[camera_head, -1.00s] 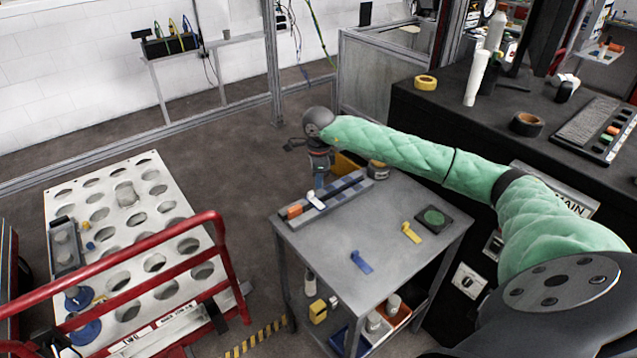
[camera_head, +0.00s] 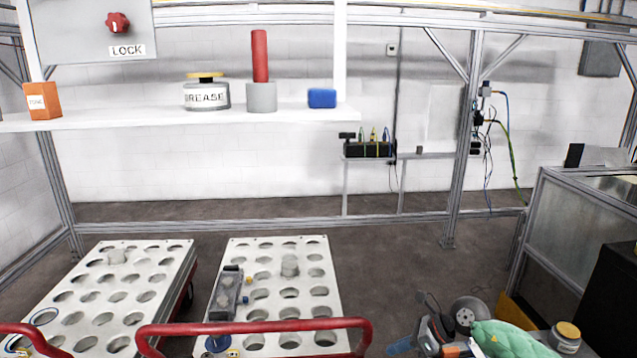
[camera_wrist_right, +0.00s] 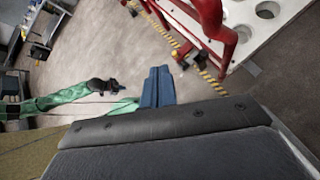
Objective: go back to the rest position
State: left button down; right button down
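My right gripper (camera_head: 432,332) is at the bottom right of the head view, partly cut by the frame, at the end of the green-sleeved arm (camera_head: 500,342). In the right wrist view its two blue fingers (camera_wrist_right: 157,86) lie side by side against each other, with nothing seen between them. Open floor shows beyond them. Another green-sleeved arm of mine (camera_wrist_right: 55,103) with a dark gripper (camera_wrist_right: 105,86) shows at the left of the right wrist view. It is too small there to read its fingers. The left gripper is not in the head view.
Two white perforated cart tops (camera_head: 330,262) stand ahead, with red rails (camera_head: 255,326) in front. A white shelf (camera_head: 130,117) holds a grease tin and other items. A yellow-lidded jar (camera_head: 566,335) stands near my right arm. Bare floor (camera_head: 400,270) lies in the middle.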

jog(key=s+a+r+m+t+y, duration=0.3)
jog(key=a+r+m+t+y, duration=0.4)
jog(key=a+r+m+t, duration=0.55)
jog(key=s+d+f+m+h, duration=0.5)
jog(key=d+f+m+h, duration=0.35)
jog(key=m, duration=0.55)
jog(key=s+d+f+m+h, duration=0.6)
jog(key=m+h, duration=0.4)
jog(key=m, duration=0.4)
jog(key=s+f+m+g+y, duration=0.1)
jog(key=s+f+m+g, duration=0.1)
jog(key=s+f+g, duration=0.35)
jog(key=s+f+m+g, duration=0.2)
jog(key=s, duration=0.6)
jog(key=s+f+m+g+y, duration=0.1)
jog(key=s+f+g, duration=0.25)
jog(key=s, duration=0.35)
jog(key=s+a+f+g, duration=0.1)
jog(key=s+a+f, duration=0.1)
jog(key=f, duration=1.7)
jog(key=s+a+f+g, duration=0.1)
jog(key=s+a+f, duration=0.1)
jog(key=f, duration=1.8)
jog(key=shift+s+f, duration=0.2)
jog(key=shift+s, duration=0.35)
